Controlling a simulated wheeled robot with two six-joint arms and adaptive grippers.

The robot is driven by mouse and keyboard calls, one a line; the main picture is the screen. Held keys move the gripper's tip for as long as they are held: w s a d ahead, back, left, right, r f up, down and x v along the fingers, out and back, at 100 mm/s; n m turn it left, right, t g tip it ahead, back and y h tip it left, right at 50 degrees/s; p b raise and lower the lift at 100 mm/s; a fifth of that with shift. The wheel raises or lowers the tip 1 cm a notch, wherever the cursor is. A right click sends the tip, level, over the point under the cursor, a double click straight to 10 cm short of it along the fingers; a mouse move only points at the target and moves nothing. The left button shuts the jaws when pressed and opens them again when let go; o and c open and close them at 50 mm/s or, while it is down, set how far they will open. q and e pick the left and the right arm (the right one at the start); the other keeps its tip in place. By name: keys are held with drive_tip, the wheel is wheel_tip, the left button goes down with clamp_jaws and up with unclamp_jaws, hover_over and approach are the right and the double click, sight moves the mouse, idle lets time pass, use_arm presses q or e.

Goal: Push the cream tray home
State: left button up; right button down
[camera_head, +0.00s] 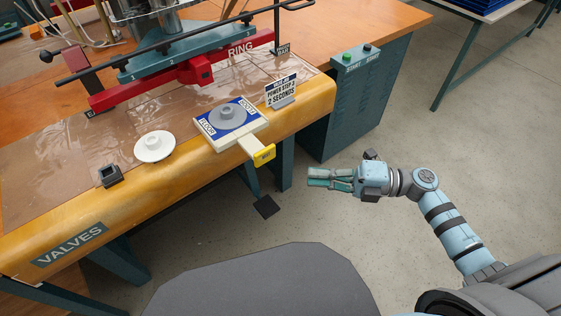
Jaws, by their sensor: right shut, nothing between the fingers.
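The cream tray (242,139) sits on the front part of the workbench and carries a grey round disc (229,116) on a blue panel. Its cream handle with a yellow end (264,155) sticks out past the bench's front edge. My right gripper (313,178) is shut and empty. It is in the air in front of the bench, to the right of and below the yellow end in the picture, apart from it. My left gripper is not in view.
A white disc (154,147) and a small dark square block (110,175) lie left of the tray. A sign (281,91) stands right of it. A red and teal press (180,75) is behind. A grey seat-like shape (265,285) is in front.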

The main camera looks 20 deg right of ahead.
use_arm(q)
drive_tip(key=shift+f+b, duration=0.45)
use_arm(e)
drive_tip(key=shift+w+a, duration=1.6)
drive_tip(key=shift+a, duration=0.2)
drive_tip(key=shift+w+a, duration=1.55)
drive_tip(key=shift+a, duration=0.25)
